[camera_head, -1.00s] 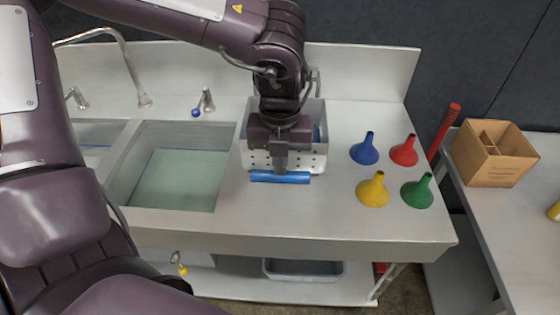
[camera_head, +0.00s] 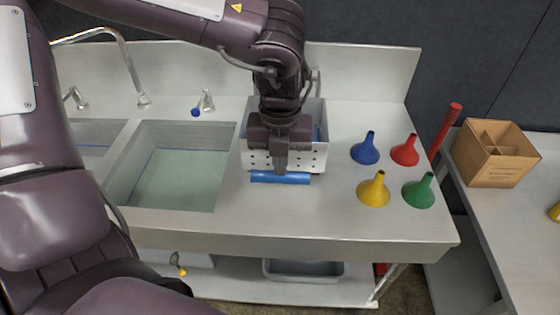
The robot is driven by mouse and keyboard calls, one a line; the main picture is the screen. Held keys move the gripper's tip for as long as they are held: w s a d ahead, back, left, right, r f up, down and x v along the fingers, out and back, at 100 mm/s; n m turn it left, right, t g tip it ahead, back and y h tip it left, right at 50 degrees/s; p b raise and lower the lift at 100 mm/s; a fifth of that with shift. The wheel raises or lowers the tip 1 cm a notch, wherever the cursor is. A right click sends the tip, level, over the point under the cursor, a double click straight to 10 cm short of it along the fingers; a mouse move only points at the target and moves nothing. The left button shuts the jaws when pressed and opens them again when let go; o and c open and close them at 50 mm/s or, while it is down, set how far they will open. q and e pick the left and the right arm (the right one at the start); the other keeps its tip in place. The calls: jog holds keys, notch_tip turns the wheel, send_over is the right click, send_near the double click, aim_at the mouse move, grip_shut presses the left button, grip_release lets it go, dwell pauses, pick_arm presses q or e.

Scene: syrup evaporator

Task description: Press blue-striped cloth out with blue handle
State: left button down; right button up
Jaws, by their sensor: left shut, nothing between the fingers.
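A blue handle (camera_head: 264,177), a horizontal bar, sits at the front of a perforated metal box (camera_head: 316,160) on the steel counter. My left gripper (camera_head: 280,171) is shut and points down at the middle of the bar, its fingertips at or just above it. I cannot tell whether they touch. Nothing shows between the fingers. The blue-striped cloth cannot be made out; the arm hides most of the box's inside, where only a little blue shows at the right. My right gripper is not in view.
Left of the box is a sink (camera_head: 225,150) with greenish water and a blue-knobbed tap (camera_head: 196,112). Right are blue (camera_head: 365,152), red (camera_head: 405,153), yellow (camera_head: 373,191) and green (camera_head: 418,193) funnels. A cardboard box (camera_head: 492,160) stands on the side table.

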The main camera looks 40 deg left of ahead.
pick_arm(q)
jog(key=shift+s+f+b, duration=0.1)
jog(key=shift+f+b, duration=0.2)
jog(key=shift+b, duration=0.1)
dwell(0.6)
jog(key=shift+s+f, duration=0.15)
dwell(1.1)
notch_tip(320, 180, up, 8)
jog(key=p, duration=0.5)
jog(key=shift+w+r, duration=0.2)
jog(key=shift+w, duration=0.1)
